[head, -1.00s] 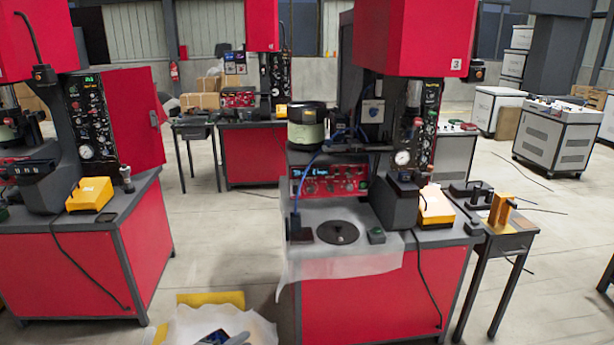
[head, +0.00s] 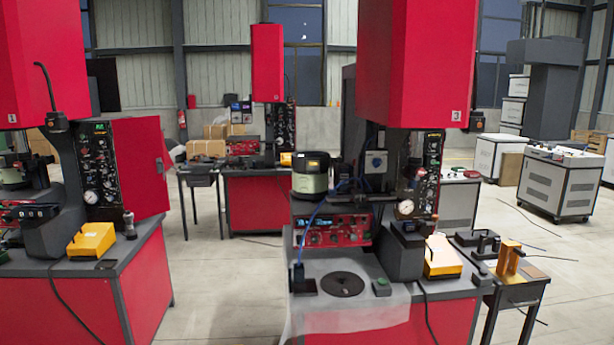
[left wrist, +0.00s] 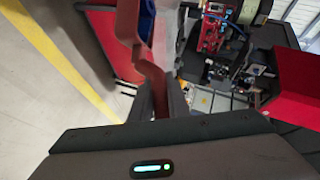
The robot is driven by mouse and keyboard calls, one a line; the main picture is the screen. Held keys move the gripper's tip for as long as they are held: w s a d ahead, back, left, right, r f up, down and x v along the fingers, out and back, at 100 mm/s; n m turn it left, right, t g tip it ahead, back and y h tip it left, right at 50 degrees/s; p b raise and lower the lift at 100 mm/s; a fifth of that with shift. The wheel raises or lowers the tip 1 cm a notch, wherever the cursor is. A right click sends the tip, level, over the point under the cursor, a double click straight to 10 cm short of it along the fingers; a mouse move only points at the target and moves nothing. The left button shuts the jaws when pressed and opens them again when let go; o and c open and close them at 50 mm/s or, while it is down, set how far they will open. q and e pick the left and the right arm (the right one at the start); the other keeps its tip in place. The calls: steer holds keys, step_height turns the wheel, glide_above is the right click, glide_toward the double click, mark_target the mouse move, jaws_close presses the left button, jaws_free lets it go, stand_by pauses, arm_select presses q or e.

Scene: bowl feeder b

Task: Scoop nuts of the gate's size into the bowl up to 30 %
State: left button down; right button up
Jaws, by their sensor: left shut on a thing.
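My left gripper (left wrist: 158,100) is shut on the handle of a red-brown scoop-like tool (left wrist: 153,76) in the left wrist view. The tool's wider end (left wrist: 128,22) points to the top of that picture, with a blue area beside it; I cannot tell whether it holds nuts. In the head view, a pale green round bowl unit (head: 310,174) with a dark top sits on the machine marked 3. Its inside and fill level are hidden. No loose nuts and no gate can be made out. Neither gripper shows in the head view.
The machine's red-fronted bench (head: 362,336) has a translucent sheet, a dark round disc (head: 342,284) and a yellow box (head: 442,257) on top. Another red machine bench (head: 125,285) stands at the left. A floor gap lies between them. A small side table (head: 500,282) stands right.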

arm_select(q)
steer(key=s+b, duration=0.1)
steer(key=b, duration=0.1)
steer(key=s+n+y+b, duration=0.1)
steer(key=s, duration=0.1)
steer(key=s+r+y+b, duration=0.1)
steer(key=s+b, duration=0.1)
steer(key=shift+s+d+n+t+b, duration=0.1)
steer(key=shift+s+n+t+b, duration=0.1)
steer(key=shift+n+t+b, duration=0.15)
steer(key=s+a+r+n+y+b, duration=0.3)
steer(key=s+a, duration=0.1)
steer(key=s, duration=0.1)
steer(key=shift+s+a+r+y, duration=0.2)
steer(key=shift+s+r+y, duration=0.15)
steer(key=shift+r+y, duration=0.05)
steer(key=shift+w+t, duration=0.15)
steer(key=shift+t, duration=0.1)
